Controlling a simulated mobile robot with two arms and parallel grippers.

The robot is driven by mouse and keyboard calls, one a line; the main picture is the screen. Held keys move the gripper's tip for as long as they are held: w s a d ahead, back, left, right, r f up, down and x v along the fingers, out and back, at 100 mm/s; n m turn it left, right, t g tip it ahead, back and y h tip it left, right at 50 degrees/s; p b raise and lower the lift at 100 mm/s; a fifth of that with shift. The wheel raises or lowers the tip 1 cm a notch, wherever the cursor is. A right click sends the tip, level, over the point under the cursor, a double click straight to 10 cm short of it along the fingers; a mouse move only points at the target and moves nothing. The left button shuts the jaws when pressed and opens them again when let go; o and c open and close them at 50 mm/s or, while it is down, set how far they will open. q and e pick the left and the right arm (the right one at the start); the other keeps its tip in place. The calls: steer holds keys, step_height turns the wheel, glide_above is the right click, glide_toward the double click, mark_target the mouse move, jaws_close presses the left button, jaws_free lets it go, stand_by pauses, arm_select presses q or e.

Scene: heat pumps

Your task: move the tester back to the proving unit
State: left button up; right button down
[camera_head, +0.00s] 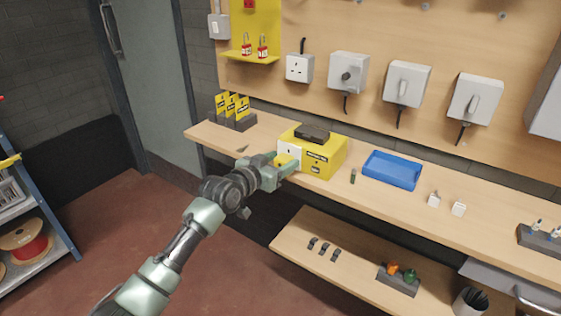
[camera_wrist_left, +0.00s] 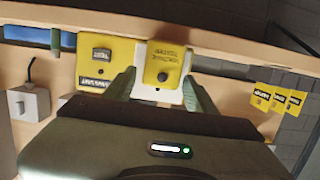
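The yellow tester (camera_wrist_left: 163,66) with a black round spot sits against the white socket panel (camera_wrist_left: 160,97) on the front of the yellow proving unit (camera_wrist_left: 102,60). In the head view the tester (camera_head: 281,161) is low on that panel, partly hidden by my left gripper (camera_head: 279,164). In the left wrist view, which is upside down, the fingers of my left gripper (camera_wrist_left: 160,82) stand on either side of the tester. White panel shows between the tester and the fingers, so they look open around it. The proving unit (camera_head: 324,159) stands on the bench. My right gripper is not in view.
A dark object (camera_head: 312,134) lies on top of the proving unit. Yellow signs (camera_head: 234,108) stand left on the bench (camera_head: 384,200); a blue tray (camera_head: 392,170) is on the right. A lower shelf (camera_head: 330,267) juts out below. Sockets and switches line the backboard.

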arm_select(q)
steer(key=shift+p+v, duration=1.1)
steer(key=shift+v, duration=0.1)
steer(key=shift+s+a+f+p, duration=0.15)
steer(key=shift+s+a+p, duration=0.9)
steer(key=shift+s+p, duration=0.25)
steer(key=p, duration=0.4)
glide_toward(280, 164)
steer(key=shift+s+a+f, duration=0.5)
steer(key=shift+s+a, duration=0.7)
steer(key=shift+s, duration=0.35)
